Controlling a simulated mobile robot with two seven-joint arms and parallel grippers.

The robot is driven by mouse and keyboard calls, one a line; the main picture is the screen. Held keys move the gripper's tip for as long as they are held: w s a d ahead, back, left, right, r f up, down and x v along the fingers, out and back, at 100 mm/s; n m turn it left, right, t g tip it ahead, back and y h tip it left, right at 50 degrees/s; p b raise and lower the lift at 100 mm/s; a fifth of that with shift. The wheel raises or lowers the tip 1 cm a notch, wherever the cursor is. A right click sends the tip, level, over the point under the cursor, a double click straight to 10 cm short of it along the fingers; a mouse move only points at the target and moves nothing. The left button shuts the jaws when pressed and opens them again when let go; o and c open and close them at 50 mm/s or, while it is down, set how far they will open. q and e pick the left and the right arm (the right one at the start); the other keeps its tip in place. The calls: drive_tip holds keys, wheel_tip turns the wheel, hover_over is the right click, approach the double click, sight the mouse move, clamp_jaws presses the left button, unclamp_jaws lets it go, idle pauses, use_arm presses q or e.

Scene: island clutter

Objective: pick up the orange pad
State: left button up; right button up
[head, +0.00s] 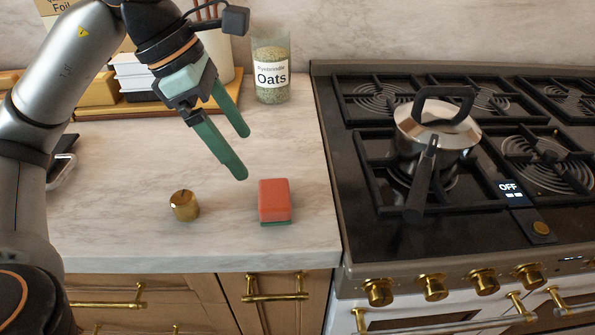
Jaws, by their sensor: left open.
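The orange pad (274,199) is a small red-orange block with a green layer at its bottom edge. It lies on the marble counter near the front edge, left of the stove. My left gripper (243,156) has green fingers and is open and empty. Its fingertips are above and to the upper left of the pad, apart from it. My right gripper is not in the picture.
A small brass knob-like piece (184,205) stands left of the pad. An oats jar (271,70) and a wooden tray (110,109) are at the back. The stove (335,130) with a kettle (437,129) is on the right. Counter around the pad is clear.

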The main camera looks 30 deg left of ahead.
use_arm(q)
drive_tip(key=b, duration=0.1)
hover_over(275, 192)
drive_tip(key=s+a, duration=0.1)
drive_tip(key=a, duration=0.1)
drive_tip(key=f, duration=0.5)
drive_tip(key=shift+s+d+f, duration=0.1)
drive_tip(key=shift+s+f, duration=0.1)
drive_tip(key=shift+f, duration=0.2)
drive_tip(key=shift+b+x, duration=0.5)
drive_tip(key=shift+x, duration=2.6)
drive_tip(key=c, duration=1)
drive_tip(key=shift+o, duration=0.2)
drive_tip(key=shift+r, duration=0.15)
